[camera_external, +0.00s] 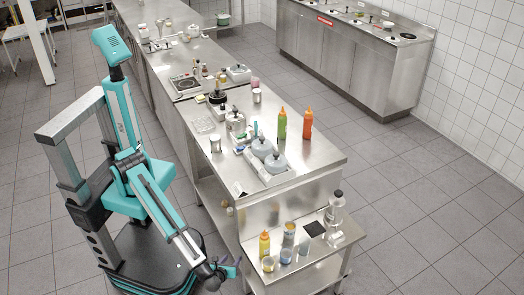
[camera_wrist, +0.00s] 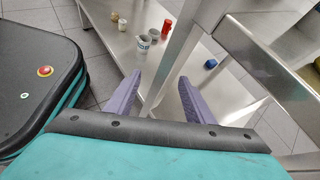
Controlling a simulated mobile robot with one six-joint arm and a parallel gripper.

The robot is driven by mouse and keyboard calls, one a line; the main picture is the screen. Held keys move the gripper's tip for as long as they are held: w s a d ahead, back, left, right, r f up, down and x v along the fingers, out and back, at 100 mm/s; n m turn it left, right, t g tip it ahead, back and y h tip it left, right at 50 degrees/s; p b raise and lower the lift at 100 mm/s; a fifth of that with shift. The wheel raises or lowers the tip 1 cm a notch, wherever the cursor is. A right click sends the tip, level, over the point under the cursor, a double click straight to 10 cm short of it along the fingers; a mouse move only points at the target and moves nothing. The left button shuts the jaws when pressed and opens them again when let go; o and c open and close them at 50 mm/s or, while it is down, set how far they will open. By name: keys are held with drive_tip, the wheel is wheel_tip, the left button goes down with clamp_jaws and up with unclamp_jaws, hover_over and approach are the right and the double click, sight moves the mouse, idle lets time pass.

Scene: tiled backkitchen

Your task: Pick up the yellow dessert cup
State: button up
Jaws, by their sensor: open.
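A small yellow-topped cup (camera_external: 268,264), which looks like the yellow dessert cup, stands at the front left of the low steel end shelf. A yellow bottle (camera_external: 264,244) stands just behind it. My gripper (camera_external: 228,268) is left of the shelf, apart from the cup. In the wrist view my gripper (camera_wrist: 159,78) shows two purple fingers spread apart with nothing between them.
Blue-grey cups (camera_external: 286,256) and a clear dispenser (camera_external: 334,215) share the end shelf. The steel counter (camera_external: 318,158) rises behind it. In the wrist view a steel table leg (camera_wrist: 178,60) stands close ahead of the fingers. A red cup (camera_wrist: 167,27) is beyond. The tiled floor is clear.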

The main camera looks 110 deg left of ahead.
drive_tip(key=w+d+r+m+t+y+b, duration=0.2)
drive_tip(key=w+d+r+m+t+b, duration=0.25)
drive_tip(key=w+d, duration=0.5)
drive_tip(key=m+t+y+b, duration=0.2)
drive_tip(key=m+t+b, duration=0.1)
drive_tip(key=t+b, duration=0.1)
approach(264, 270)
drive_tip(key=v, duration=0.3)
drive_tip(key=shift+w+d, duration=0.1)
drive_tip(key=shift+b+x, duration=0.3)
drive_tip(key=shift+x, duration=4.05)
drive_tip(key=shift+f, duration=0.15)
drive_tip(key=shift+b+x, duration=0.35)
drive_tip(key=shift+x, duration=2.25)
